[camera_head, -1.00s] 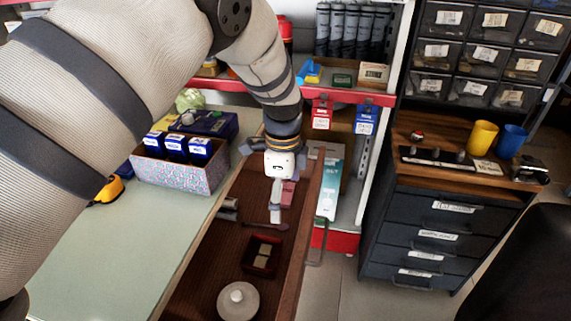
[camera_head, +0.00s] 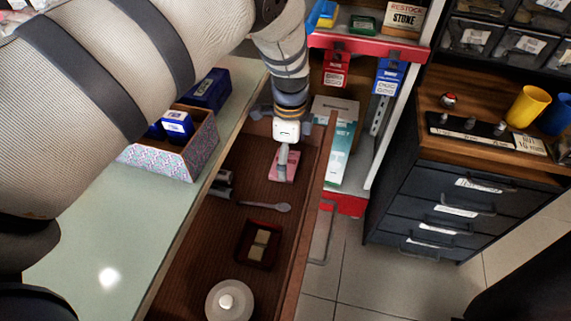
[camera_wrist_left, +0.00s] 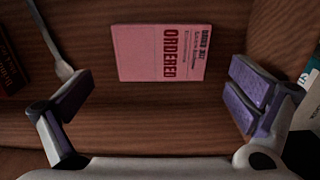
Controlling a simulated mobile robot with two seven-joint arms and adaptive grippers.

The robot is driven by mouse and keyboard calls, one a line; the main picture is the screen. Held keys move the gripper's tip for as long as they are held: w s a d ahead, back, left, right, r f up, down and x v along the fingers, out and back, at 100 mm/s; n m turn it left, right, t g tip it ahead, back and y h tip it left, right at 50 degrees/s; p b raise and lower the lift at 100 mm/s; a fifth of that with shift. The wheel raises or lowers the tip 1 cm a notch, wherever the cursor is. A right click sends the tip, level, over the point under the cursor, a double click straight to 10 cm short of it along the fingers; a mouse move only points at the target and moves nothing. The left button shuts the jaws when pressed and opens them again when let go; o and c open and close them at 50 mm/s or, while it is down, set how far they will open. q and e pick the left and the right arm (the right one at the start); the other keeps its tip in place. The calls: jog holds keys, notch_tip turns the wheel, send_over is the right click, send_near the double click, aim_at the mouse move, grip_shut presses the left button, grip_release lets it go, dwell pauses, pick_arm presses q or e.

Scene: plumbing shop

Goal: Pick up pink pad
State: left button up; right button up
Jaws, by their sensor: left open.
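The pink pad (camera_head: 285,166) lies flat on the brown wooden bottom of the open drawer (camera_head: 262,187). In the left wrist view the pink pad (camera_wrist_left: 160,53) shows the word "ORDERED" and lies ahead of and between the fingers, apart from both. My left gripper (camera_head: 283,158) is over the pad and covers part of it in the head view. In the left wrist view my left gripper (camera_wrist_left: 158,104) is open and empty, with purple finger pads. My right gripper is in neither view.
In the drawer are a grey spoon (camera_head: 266,206), a small dark red box (camera_head: 259,244) and a round lidded pot (camera_head: 230,301). The drawer's right wall (camera_head: 308,220) stands close to the pad. A patterned box (camera_head: 180,157) stands on the pale counter (camera_head: 115,240).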

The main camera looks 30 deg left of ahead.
pick_arm(q)
notch_tip(320, 180, down, 2)
jog(key=shift+f, duration=0.2)
jog(key=c, duration=1.2)
jog(key=shift+r, duration=0.15)
